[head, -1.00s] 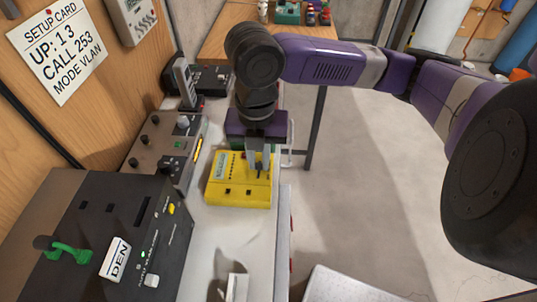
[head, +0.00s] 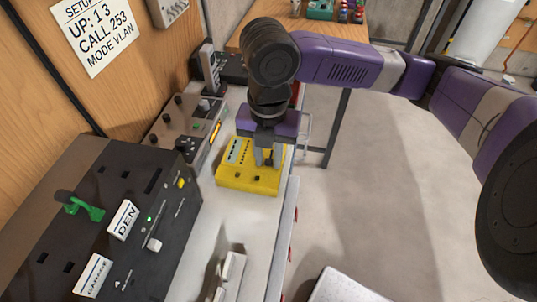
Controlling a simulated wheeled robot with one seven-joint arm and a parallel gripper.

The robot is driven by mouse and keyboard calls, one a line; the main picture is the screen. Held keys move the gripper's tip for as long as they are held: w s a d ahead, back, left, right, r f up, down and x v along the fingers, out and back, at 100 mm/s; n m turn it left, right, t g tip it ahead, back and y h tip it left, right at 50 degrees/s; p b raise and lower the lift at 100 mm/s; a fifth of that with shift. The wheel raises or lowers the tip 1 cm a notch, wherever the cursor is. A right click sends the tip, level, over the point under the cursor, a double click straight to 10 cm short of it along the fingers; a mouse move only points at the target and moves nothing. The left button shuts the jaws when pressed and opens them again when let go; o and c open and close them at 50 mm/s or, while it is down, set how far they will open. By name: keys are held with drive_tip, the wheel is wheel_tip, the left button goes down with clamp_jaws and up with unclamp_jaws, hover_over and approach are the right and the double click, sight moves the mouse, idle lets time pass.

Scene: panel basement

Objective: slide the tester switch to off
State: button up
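The yellow tester (head: 247,183) lies on the narrow white bench, with a pale label and small dark marks on its top face. My gripper (head: 268,162) points down over the tester's right half, its fingertips at or very near the top face. The two grey fingers look a little apart, with something dark between them. I cannot tell whether that is the switch or whether the fingers press on it. The slide switch itself is not clearly visible, and the gripper covers that part of the tester.
A black panel box (head: 112,215) with a green lever and a DEN label stands at front left. A grey-brown knob unit (head: 185,127) sits behind it, close to the tester's left. White blocks (head: 230,272) lie on the near bench. Open floor (head: 370,200) lies to the right.

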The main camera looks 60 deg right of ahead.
sight(268, 162)
wheel_tip(268, 162, up, 8)
drive_tip(key=shift+f, duration=0.15)
idle(0.7)
